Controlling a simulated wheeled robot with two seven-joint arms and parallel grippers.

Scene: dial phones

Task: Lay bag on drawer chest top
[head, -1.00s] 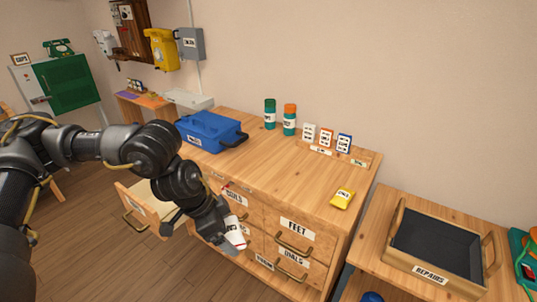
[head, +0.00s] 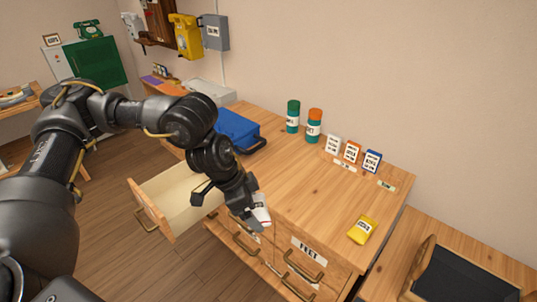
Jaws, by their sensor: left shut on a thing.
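My left gripper (head: 257,212) is shut on a small white bag (head: 261,208) with a trace of red on it. The fingers and wrist hide part of the bag, and its label cannot be read. In the picture, the bag overlaps the front edge of the wooden drawer chest top (head: 300,190); it appears held at or just above that edge, and I cannot tell whether it touches. My right gripper is not in view.
A yellow bag (head: 362,229) lies on the chest top near its right end. White, orange and blue packets (head: 353,152), two canisters (head: 303,121) and a blue toolbox (head: 237,130) stand toward the back. An open drawer (head: 178,198) sticks out at the left. The top's middle is clear.

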